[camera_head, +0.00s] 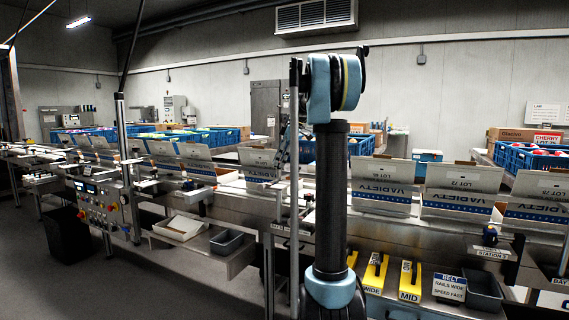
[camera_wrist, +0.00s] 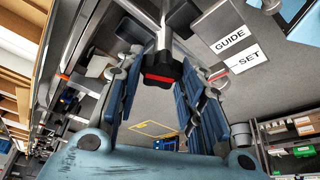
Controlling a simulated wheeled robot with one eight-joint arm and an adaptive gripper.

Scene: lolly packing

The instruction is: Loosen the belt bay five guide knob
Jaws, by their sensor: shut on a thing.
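In the wrist view a dark knob with a red centre (camera_wrist: 160,78) sits at the end of a metal rod, between the fingertips of my gripper (camera_wrist: 160,70). The blue-grey fingers are closed on the knob from both sides. White labels reading GUIDE (camera_wrist: 229,39) and SET (camera_wrist: 249,59) lie beside it on a grey surface. The knob's own bay label is not readable here. In the head view my arm stands in front of the belt line (camera_head: 400,228), and my gripper and the held knob cannot be made out.
Open VARIETY cartons (camera_head: 383,188) stand along the belt. Yellow blocks marked WIDE (camera_head: 375,273) and MID (camera_head: 409,281), a BELT sign (camera_head: 449,288) and a grey bin (camera_head: 484,291) sit on a lower shelf. A control panel (camera_head: 100,206) stands at left.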

